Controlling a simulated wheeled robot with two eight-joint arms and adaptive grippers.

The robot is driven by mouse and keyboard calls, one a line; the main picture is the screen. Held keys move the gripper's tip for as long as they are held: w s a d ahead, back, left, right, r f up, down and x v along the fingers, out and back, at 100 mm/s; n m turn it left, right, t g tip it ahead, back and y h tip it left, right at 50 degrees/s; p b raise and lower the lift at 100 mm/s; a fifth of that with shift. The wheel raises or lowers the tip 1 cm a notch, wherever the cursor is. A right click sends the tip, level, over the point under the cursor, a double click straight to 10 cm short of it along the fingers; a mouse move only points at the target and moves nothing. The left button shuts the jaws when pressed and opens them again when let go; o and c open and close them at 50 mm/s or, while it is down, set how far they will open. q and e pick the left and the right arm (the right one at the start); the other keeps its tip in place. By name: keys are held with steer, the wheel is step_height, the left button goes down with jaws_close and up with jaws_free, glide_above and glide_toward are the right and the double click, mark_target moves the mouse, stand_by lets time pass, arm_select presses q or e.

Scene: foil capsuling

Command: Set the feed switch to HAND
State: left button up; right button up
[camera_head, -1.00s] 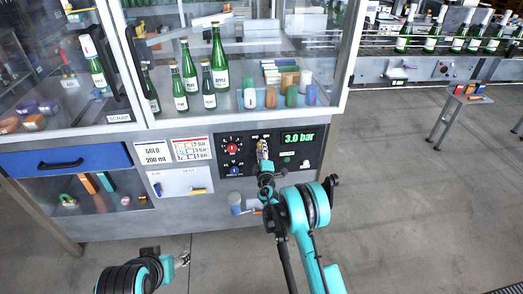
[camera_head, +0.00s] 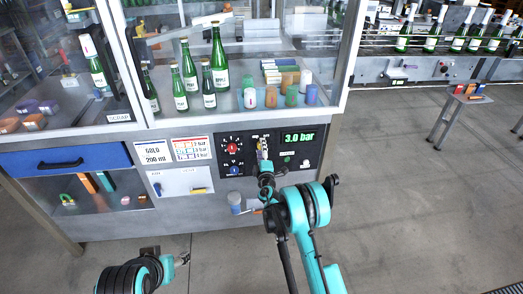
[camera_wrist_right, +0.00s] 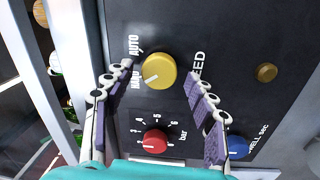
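The feed switch (camera_wrist_right: 159,71) is a round yellow knob on the dark control panel (camera_wrist_right: 240,30), with the words AUTO and HAND to its left in the right wrist view. A pale pointer mark on the knob points down-left, on the HAND side. My right gripper (camera_wrist_right: 160,74) is open, with one finger on each side of the knob. I cannot tell whether the fingertips touch it. In the head view my right gripper (camera_head: 264,153) is in front of the panel and hides the switch. My left gripper (camera_head: 183,259) is low at the left, away from the panel; its fingers are too small to judge.
A red knob (camera_wrist_right: 153,140) and a blue knob (camera_wrist_right: 237,146) are close to the right gripper's fingers. A display (camera_head: 299,138) reads 3.0 bar. Green bottles (camera_head: 219,70) stand behind the cabinet glass above.

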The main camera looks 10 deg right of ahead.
steer(key=s, duration=0.7)
steer(key=shift+s+f, duration=0.25)
stand_by(0.3)
